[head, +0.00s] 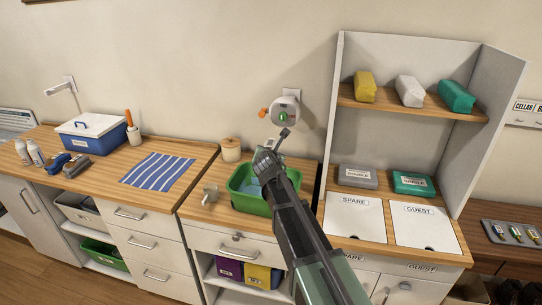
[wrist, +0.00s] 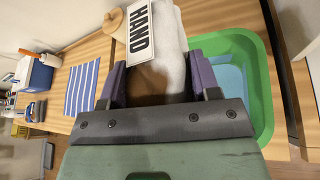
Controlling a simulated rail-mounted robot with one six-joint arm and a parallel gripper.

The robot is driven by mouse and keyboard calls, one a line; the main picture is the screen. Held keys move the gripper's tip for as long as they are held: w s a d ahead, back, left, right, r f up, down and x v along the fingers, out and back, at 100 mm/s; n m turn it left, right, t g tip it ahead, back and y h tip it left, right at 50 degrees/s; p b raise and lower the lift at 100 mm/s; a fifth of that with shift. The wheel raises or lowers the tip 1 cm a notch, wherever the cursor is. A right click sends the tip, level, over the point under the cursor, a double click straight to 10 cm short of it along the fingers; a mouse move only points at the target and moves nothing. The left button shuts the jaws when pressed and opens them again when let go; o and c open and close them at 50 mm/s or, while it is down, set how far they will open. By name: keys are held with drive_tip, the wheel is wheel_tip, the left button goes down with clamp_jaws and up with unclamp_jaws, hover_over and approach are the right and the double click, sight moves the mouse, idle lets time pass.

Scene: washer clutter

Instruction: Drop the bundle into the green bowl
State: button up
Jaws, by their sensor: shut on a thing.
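The green bowl (head: 250,205) is a rectangular tub on the wooden counter, with something light blue inside. It also shows in the wrist view (wrist: 262,95), to the right of and beyond my gripper. My gripper (wrist: 158,75) is shut on a pale grey-white bundle (wrist: 173,68) that carries a white label reading "HAND". In the head view my gripper (head: 268,160) is over the back part of the bowl. The arm hides part of the bowl there, and I cannot make out the bundle clearly.
A wall dispenser (head: 286,112) is just behind my gripper. A shelf unit (head: 412,107) with wrapped bundles stands close at right. A lidded wooden jar (head: 231,150) and a metal tap-like piece (head: 210,195) flank the bowl at left. A striped cloth (head: 158,171) lies further left.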

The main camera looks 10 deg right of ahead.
wheel_tip(320, 180, down, 6)
drive_tip(key=b, duration=0.5)
drive_tip(key=shift+r+b, duration=0.1)
drive_tip(key=shift+b, duration=0.2)
drive_tip(key=o, duration=1)
drive_tip(key=shift+o, duration=0.2)
drive_tip(key=p+v, duration=0.4)
drive_tip(key=v, duration=0.7)
drive_tip(key=shift+d, duration=0.1)
